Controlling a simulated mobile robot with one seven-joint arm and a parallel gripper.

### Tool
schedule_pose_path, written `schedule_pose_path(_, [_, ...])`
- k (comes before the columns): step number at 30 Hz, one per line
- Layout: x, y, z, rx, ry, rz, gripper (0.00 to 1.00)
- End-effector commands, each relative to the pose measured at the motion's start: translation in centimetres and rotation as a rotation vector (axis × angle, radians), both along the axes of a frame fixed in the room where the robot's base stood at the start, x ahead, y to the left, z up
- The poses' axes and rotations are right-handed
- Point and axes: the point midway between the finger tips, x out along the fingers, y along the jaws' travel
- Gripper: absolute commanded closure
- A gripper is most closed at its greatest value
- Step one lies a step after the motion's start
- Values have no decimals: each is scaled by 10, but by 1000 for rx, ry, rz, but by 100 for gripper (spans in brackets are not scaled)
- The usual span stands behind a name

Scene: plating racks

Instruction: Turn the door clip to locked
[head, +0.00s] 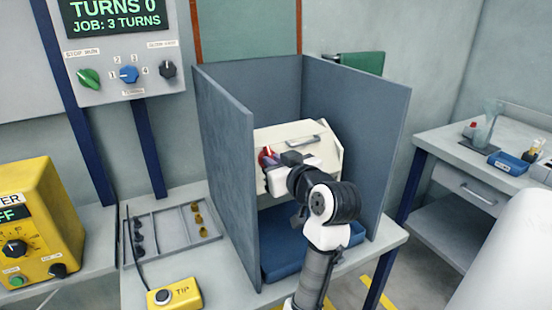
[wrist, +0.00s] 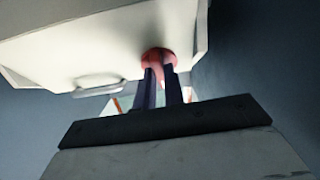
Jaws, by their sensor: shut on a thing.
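The door clip is a red round knob (wrist: 158,54) on the cream face of a box (wrist: 60,45); it also shows in the head view (head: 266,154). My gripper (wrist: 160,75) is shut on the clip, its two dark fingers on either side of it. In the head view my gripper (head: 272,163) reaches the left part of the box's front. The cream box (head: 324,133) has a grey handle (head: 303,141) on it. The fingers cover part of the clip, and I cannot tell which position it points to.
Grey panels (head: 228,180) stand close on the left and right (head: 385,150) of the box. A blue tray (head: 285,258) lies below it. A yellow TIP button box (head: 174,294) and a divided rack (head: 165,232) are on the table at left.

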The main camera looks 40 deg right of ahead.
Motion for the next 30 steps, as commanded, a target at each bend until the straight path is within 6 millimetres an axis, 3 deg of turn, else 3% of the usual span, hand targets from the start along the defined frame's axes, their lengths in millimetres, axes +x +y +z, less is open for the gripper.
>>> schedule_pose_path(21, [0, 1, 0, 59, -14, -39, 100])
schedule_pose_path(22, [0, 1, 0, 59, -14, -39, 85])
schedule_pose_path(26, [0, 1, 0, 58, -14, -38, 68])
schedule_pose_path(30, [0, 1, 0, 58, -14, -38, 67])
